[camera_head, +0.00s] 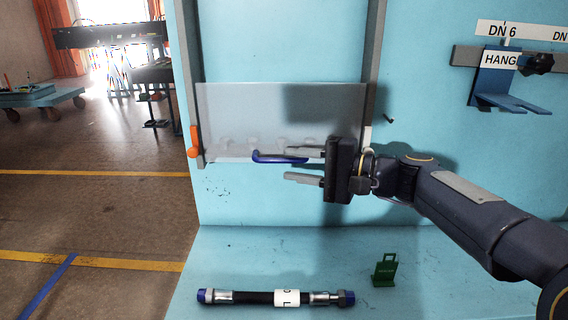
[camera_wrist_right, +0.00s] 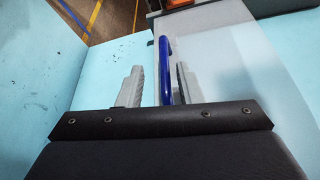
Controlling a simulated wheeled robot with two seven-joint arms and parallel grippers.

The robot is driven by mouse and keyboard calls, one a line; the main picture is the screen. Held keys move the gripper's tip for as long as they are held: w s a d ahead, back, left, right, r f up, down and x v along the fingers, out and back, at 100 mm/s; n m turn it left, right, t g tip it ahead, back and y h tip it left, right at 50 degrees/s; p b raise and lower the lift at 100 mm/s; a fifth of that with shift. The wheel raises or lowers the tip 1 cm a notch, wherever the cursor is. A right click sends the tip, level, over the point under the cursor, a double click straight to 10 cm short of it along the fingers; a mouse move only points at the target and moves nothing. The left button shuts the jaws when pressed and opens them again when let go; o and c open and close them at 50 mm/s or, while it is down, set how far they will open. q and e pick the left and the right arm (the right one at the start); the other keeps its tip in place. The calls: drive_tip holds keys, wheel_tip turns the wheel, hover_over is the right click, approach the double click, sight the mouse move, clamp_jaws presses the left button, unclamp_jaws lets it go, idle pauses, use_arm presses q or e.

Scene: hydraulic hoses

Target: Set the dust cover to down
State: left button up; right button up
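The dust cover (camera_head: 240,110) is a see-through grey panel between two upright rails on the light blue back wall. It sits at the low end of the rails, and several pale round shapes show dimly behind it. Its blue bar handle (camera_head: 270,158) runs along the bottom edge. My right gripper (camera_head: 302,166) is open at the handle's right end. In the right wrist view the blue handle (camera_wrist_right: 167,70) stands between the two grey fingers (camera_wrist_right: 157,86), nearer the right finger, with a clear gap to the left one. My left gripper is not in view.
A black hose (camera_head: 255,297) with blue end caps lies on the light blue bench top (camera_head: 240,250). A small green stand (camera_head: 385,270) is to its right. A blue hanger bracket (camera_head: 505,90) juts from the wall at upper right. An orange lever (camera_head: 194,140) is beside the left rail.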

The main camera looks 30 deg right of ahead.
drive_tip(key=v, duration=0.4)
drive_tip(key=shift+s+d, duration=0.1)
drive_tip(key=shift+s, duration=0.05)
drive_tip(key=shift+f, duration=0.1)
drive_tip(key=s+a+f+n+g+h, duration=0.35)
drive_tip(key=s+a+f+n, duration=0.35)
drive_tip(key=f, duration=0.4)
drive_tip(key=s+a+f+n+g+h, duration=0.2)
drive_tip(key=s+a+f+n+g, duration=0.3)
drive_tip(key=s+f, duration=0.5)
wheel_tip(320, 180, up, 10)
drive_tip(key=w+p, duration=0.1)
drive_tip(key=p, duration=1.1)
drive_tip(key=shift+a+m+h, duration=0.15)
drive_tip(key=shift+m+h, duration=0.15)
drive_tip(key=shift+h, duration=0.05)
drive_tip(key=shift+r, duration=0.1)
drive_tip(key=shift+o, duration=0.5)
